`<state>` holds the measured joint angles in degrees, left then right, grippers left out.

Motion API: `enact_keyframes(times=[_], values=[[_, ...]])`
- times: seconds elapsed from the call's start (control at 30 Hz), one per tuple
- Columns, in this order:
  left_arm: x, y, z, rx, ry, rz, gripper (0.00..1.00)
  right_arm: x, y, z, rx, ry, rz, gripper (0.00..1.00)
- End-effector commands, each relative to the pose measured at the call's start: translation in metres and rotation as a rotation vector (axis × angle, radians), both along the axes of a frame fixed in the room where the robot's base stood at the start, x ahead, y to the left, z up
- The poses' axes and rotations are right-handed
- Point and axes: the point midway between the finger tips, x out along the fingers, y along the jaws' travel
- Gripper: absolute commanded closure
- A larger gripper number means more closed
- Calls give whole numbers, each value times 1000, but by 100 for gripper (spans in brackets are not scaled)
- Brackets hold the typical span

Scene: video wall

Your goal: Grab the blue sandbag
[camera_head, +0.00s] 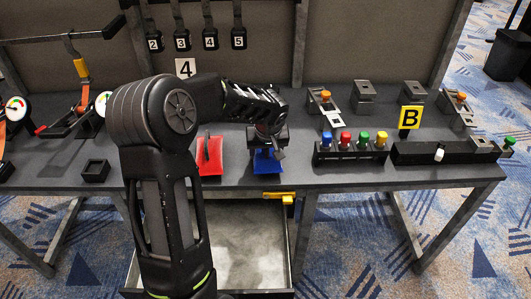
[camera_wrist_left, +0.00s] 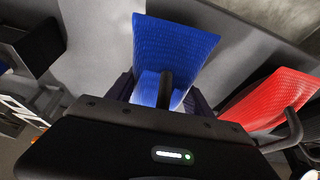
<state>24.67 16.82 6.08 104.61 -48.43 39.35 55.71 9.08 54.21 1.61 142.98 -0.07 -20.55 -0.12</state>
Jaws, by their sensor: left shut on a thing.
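The blue sandbag (camera_head: 267,165) lies on the dark table beneath my left gripper (camera_head: 268,140) in the head view. In the left wrist view the blue sandbag (camera_wrist_left: 174,50) sits between the fingers of my left gripper (camera_wrist_left: 163,92), which is shut on it around its dark handle. The gripper and wrist hide part of the bag in the head view. I cannot tell whether the bag is lifted clear of the table. My right gripper is in neither view.
A red sandbag (camera_head: 209,156) lies just left of the blue one; it also shows in the left wrist view (camera_wrist_left: 268,100). A rack of coloured knobs (camera_head: 350,152) stands to the right. A yellow latch (camera_head: 278,196) and an open drawer (camera_head: 247,225) are below the table edge.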

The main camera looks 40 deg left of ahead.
Motion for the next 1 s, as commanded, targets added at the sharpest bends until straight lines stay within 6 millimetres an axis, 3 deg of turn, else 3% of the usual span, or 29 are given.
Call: enact_keyframes(times=[0.27, 0.77, 1.0], values=[[0, 0, 0, 0, 0, 0, 100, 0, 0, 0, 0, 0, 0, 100], [2, 0, 7, 3, -7, 0, 100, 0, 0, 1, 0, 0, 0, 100], [2, 1, 34, 3, -10, 1, 100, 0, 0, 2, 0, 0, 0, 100]])
